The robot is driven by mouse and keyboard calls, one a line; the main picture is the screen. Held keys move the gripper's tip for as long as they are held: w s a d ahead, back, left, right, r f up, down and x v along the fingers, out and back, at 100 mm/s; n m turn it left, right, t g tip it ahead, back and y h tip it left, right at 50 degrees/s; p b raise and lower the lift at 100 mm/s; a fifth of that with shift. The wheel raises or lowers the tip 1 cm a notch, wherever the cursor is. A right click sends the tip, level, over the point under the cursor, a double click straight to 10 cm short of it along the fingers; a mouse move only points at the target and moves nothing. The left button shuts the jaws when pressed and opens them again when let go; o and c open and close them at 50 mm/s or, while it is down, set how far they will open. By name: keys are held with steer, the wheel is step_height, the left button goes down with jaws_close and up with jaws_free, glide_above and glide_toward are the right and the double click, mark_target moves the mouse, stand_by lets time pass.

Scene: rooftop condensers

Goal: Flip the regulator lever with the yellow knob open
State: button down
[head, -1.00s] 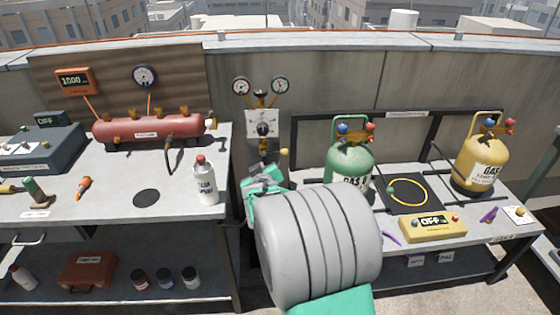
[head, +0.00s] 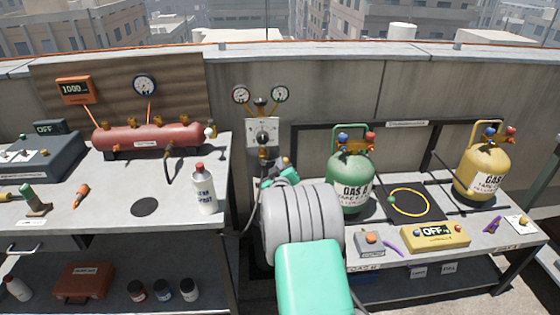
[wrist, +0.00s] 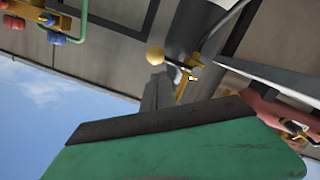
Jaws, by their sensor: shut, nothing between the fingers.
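The regulator panel (head: 262,131) stands against the wall, with two round gauges above it and a brass fitting (head: 262,153) below. In the wrist view the yellow knob (wrist: 155,57) is a small ball on a thin lever that runs to the brass body (wrist: 188,82). In the head view the knob cannot be made out; my gripper and wrist cover that area. My gripper (head: 284,165) is just below and right of the panel. In the wrist view its shut fingers (wrist: 157,88) point at the knob, tips close beneath it; contact cannot be told. Nothing is held.
A red tank (head: 150,136) and a white bottle (head: 204,190) are on the left bench. A green cylinder (head: 349,182), a yellow OFF box (head: 435,236) and a yellow cylinder (head: 482,170) are on the right bench. My arm fills the gap between benches.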

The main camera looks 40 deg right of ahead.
steer(key=x, duration=0.2)
steer(key=shift+w+d, duration=0.15)
steer(key=shift+w, duration=0.15)
